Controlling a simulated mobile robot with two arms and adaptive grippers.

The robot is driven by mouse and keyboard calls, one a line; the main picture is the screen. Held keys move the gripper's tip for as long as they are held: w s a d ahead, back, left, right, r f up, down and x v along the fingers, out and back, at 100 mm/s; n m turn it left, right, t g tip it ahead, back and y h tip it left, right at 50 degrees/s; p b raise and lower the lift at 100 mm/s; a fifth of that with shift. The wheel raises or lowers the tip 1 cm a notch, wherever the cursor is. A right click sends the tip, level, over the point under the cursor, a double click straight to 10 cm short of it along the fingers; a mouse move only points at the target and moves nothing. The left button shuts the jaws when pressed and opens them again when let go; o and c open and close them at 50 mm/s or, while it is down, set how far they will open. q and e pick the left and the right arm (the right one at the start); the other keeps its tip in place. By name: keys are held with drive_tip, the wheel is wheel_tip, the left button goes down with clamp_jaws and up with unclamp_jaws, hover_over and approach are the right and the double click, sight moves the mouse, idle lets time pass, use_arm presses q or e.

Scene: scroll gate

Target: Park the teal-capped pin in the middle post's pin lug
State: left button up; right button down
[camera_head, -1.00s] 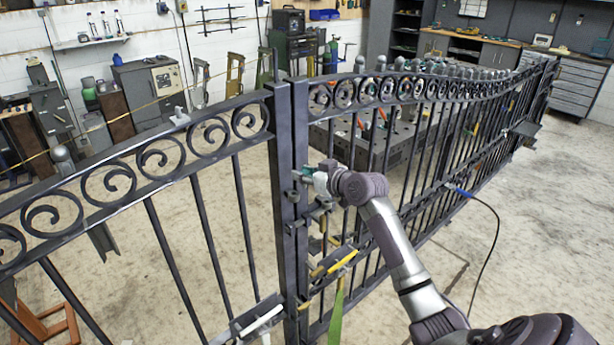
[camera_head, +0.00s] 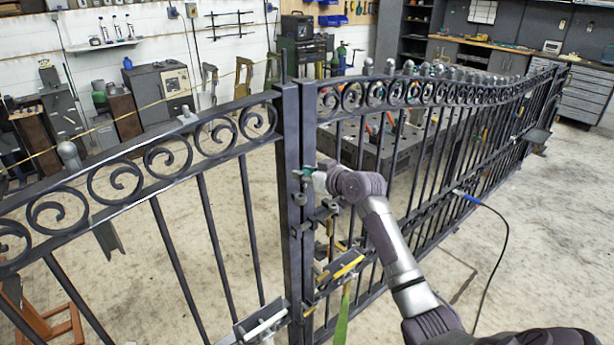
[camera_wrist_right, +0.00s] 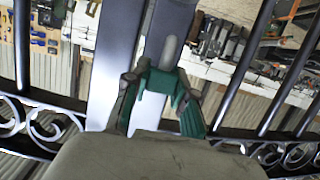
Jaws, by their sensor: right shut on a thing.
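The middle post (camera_head: 293,240) is a pair of dark upright bars where two gate leaves meet. My right gripper (camera_head: 308,173) is at the upper part of this post, on its right side. It is shut on the teal-capped pin (camera_wrist_right: 158,82). In the right wrist view, teal shows between the fingers (camera_wrist_right: 160,100), and a grey rounded piece stands just beyond it in front of the post. Small brackets (camera_head: 300,198) stick out from the post just below the gripper. I cannot tell which is the pin lug or whether the pin touches it. My left gripper is not in view.
Scrollwork gate leaves (camera_head: 155,165) run left and right of the post. A yellow-edged bracket (camera_head: 347,267) and a green strap (camera_head: 342,318) are lower on the post. A blue-ended cable (camera_head: 467,197) hangs at the right. A dark worktable (camera_head: 370,158) stands behind the gate.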

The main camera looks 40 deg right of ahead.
sight(294, 187)
drive_tip(key=shift+b+x, duration=0.55)
drive_tip(key=shift+x, duration=0.5)
drive_tip(key=shift+f+b, duration=1)
drive_tip(key=shift+f, duration=0.2)
drive_tip(key=shift+f+b, duration=1.05)
drive_tip(key=shift+f, duration=0.5)
drive_tip(key=c, duration=0.9)
unclamp_jaws()
drive_tip(key=shift+o, duration=0.2)
drive_tip(key=a+v, duration=0.1)
drive_tip(key=v, duration=1.1)
drive_tip(key=shift+d, duration=0.45)
